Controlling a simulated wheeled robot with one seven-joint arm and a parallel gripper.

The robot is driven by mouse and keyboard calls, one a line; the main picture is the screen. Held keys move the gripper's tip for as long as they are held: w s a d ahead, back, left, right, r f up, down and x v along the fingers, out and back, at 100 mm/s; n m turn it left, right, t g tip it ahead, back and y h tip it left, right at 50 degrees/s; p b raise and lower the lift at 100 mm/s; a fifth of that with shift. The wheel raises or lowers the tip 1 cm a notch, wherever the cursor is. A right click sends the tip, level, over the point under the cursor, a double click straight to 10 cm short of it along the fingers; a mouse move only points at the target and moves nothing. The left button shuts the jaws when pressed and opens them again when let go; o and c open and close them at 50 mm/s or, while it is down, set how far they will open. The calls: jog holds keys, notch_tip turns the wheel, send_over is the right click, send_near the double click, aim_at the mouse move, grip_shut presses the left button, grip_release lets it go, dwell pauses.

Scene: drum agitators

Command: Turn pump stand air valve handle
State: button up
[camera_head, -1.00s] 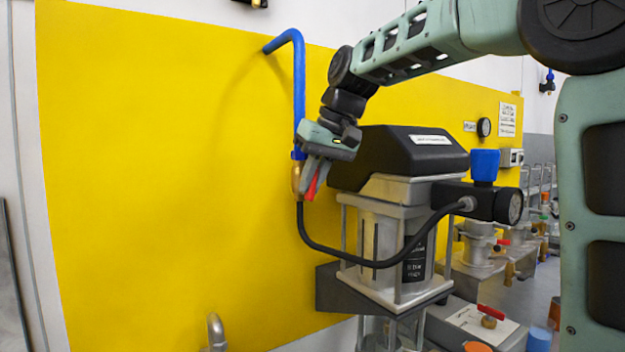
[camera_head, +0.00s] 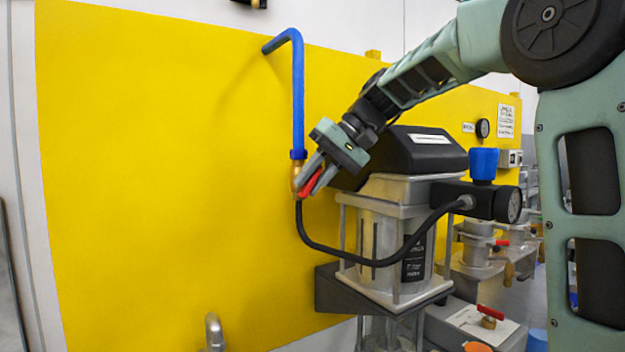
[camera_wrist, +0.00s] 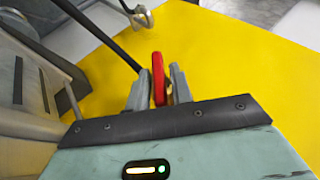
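The red air valve handle (camera_head: 310,182) sits on a brass valve (camera_head: 296,178) at the lower end of the blue pipe. My gripper (camera_head: 312,180) reaches it from the upper right, tilted down to the left. In the wrist view the red handle (camera_wrist: 158,78) stands between the two grey fingers of my gripper (camera_wrist: 159,88), which are close together on either side of it. The brass valve body is mostly hidden behind the handle and fingers in the wrist view.
The blue pipe (camera_head: 298,95) comes out of the yellow panel (camera_head: 170,170). A black hose (camera_head: 335,250) runs from the valve to the regulator with a blue knob (camera_head: 484,165). The pump with a black cover (camera_head: 425,150) stands close at right. Left of the valve is clear.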

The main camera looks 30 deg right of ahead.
jog(key=shift+o, duration=0.6)
notch_tip(320, 180, up, 10)
jog(key=shift+r+p, duration=0.1)
jog(key=shift+p, duration=0.3)
notch_tip(320, 180, up, 8)
jog(key=n+g+h+p, duration=0.1)
jog(key=g+h+p, duration=0.45)
jog(key=p, duration=1.25)
jog(key=shift+t+h, duration=0.35)
jog(key=shift+h, duration=0.2)
jog(key=f+p, duration=0.1)
jog(key=f, duration=0.8)
jog(key=f+p, duration=0.2)
jog(key=f, duration=0.7)
jog(key=shift+a, duration=0.2)
